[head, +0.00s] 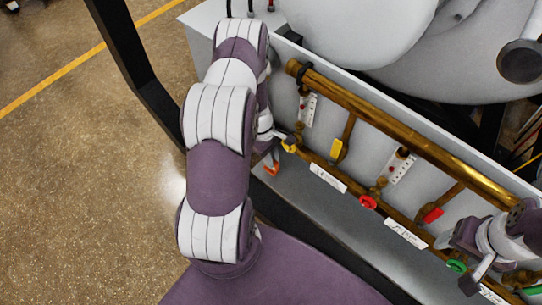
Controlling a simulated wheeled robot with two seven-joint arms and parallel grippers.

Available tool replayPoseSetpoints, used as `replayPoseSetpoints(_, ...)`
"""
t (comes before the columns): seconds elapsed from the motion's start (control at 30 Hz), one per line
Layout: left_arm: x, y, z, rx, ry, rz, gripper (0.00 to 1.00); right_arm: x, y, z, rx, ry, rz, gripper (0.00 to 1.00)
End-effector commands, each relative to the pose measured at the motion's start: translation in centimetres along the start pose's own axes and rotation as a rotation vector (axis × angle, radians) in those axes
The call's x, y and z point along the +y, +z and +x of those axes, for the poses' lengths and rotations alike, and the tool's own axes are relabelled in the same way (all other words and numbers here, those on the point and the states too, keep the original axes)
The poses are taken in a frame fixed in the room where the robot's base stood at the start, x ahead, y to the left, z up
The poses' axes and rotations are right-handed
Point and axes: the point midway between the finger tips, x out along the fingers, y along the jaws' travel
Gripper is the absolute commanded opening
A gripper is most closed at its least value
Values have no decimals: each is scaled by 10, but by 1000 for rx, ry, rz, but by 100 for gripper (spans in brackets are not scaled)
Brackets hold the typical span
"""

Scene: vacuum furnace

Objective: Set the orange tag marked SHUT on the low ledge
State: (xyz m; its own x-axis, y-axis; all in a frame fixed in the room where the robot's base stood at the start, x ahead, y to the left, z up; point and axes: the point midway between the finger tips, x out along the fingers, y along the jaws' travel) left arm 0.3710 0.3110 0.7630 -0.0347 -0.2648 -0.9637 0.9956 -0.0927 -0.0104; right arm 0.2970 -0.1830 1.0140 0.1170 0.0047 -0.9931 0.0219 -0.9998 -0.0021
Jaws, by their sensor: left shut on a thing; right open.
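The orange tag (272,169) shows as a small orange piece just right of my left forearm. My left gripper (273,152) is shut on it, its fingers partly hidden by the arm. No lettering on the tag can be read. The low ledge (320,215) is the grey strip running along the foot of the panel, below the brass pipes. The tag appears over its left end; I cannot tell whether they touch. My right gripper (472,282) is open at the lower right, close to the green wheel.
Brass pipes (400,120) cross the panel, with a yellow wheel (289,144) beside my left gripper, a red wheel (368,202) and a green wheel (457,266). Yellow (337,150) and red (433,214) levers stick out. The ledge's middle looks clear. A black frame post (125,45) stands left.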

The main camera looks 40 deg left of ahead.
Motion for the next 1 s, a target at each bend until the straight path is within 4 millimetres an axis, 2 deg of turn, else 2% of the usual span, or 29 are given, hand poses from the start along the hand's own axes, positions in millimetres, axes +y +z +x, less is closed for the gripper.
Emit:
replayPoseSetpoints(0.3,0,-1,5,0,0,0,0,0,1,5,0,0,0,66)
replayPoseSetpoints(0.33,0,-1,3,0,0,0,26,0,0,3,0,0,0,66)
replayPoseSetpoints(0.4,0,-1,3,0,0,0,41,0,0,3,0,0,0,66)
replayPoseSetpoints(0.63,0,-1,3,0,0,0,41,0,0,3,0,0,0,66)
replayPoseSetpoints(0.77,0,0,-8,0,2,0,41,0,0,0,0,0,0,66)
replayPoseSetpoints(0.87,0,0,-30,2,3,0,41,0,0,1,0,0,0,66)
replayPoseSetpoints(1.0,1,-1,-69,2,4,0,41,0,0,2,0,0,0,66)
